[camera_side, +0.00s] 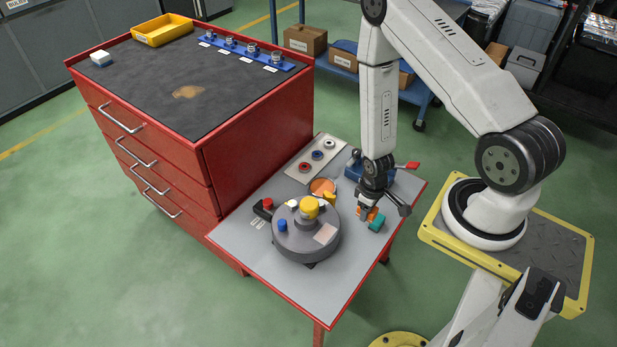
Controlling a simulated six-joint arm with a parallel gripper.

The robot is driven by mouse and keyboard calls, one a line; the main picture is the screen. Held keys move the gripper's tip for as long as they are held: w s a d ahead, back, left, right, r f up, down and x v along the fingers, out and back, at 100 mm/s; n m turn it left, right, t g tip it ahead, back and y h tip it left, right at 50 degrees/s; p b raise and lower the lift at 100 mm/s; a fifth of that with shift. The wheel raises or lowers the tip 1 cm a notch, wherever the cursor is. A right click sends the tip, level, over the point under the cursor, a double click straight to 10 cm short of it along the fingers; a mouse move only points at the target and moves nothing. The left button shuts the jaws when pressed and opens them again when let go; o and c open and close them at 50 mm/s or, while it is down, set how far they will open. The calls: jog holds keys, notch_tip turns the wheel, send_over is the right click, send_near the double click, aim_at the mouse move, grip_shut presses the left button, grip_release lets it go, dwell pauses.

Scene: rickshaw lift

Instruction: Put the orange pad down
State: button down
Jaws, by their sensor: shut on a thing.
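My gripper (370,210) points down over the right part of the small grey-topped table. It is shut on the orange pad (367,214), which shows as a small orange piece at the fingertips. The fingers hide part of the pad, and I cannot tell whether it touches the table. A teal block (377,223) is just below and to the right of the pad in the picture; I cannot tell whether they touch.
A grey round housing (305,235) with a yellow cap stands left of my gripper. An orange disc (322,186) and a blue vise-like device (354,168) are behind. A plate with rings (316,158) lies farther back. The table's front (325,302) is clear. A red cabinet (262,135) rises at left.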

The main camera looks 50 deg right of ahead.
jog(key=shift+s+d+f, duration=0.15)
jog(key=shift+s+d, duration=0.4)
jog(key=shift+s, duration=0.25)
jog(key=shift+s+d+f, duration=0.2)
jog(key=shift+s+d, duration=0.3)
jog(key=shift+s, duration=0.25)
jog(key=shift+s+d+f, duration=0.15)
jog(key=shift+s+d, duration=0.4)
jog(key=shift+s, duration=0.25)
send_over(353, 212)
jog(key=s, duration=0.1)
jog(key=f, duration=0.8)
jog(key=shift+a+f, duration=0.2)
jog(key=shift+f, duration=0.1)
jog(key=shift+w+d+f, duration=0.15)
jog(key=shift+w+f, duration=0.15)
jog(key=shift+f, duration=0.05)
jog(key=shift+w+d+f, duration=0.1)
jog(key=shift+w+f, duration=0.15)
jog(key=shift+f, duration=1.6)
jog(key=shift+f, duration=0.1)
